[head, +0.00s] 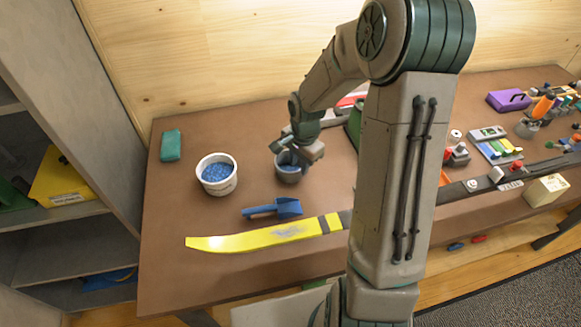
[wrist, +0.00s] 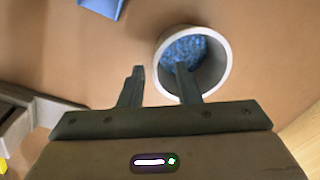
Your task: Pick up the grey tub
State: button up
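The grey tub (head: 288,177) stands upright on the brown bench, with blue contents inside. In the wrist view its pale grey rim (wrist: 225,62) and blue granules show at the upper middle. My gripper (wrist: 158,73) is open, with a clear gap between its fingers. In the wrist view the right finger overlaps the tub's opening and the left finger is outside the rim, so the near wall lies between them. In the head view my gripper (head: 292,158) is right at the tub and partly hides it. I cannot tell whether a finger touches the wall.
A white tub (head: 217,188) of blue granules stands to the left. A blue scoop (head: 275,209) and a yellow ski (head: 240,240) lie in front. A teal block (head: 172,146) sits at the back left. Tools and boxes crowd the right side.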

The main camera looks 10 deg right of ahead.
aim_at(299, 179)
jog(key=shift+f+p, duration=0.65)
jog(key=shift+f, duration=1.9)
grip_shut()
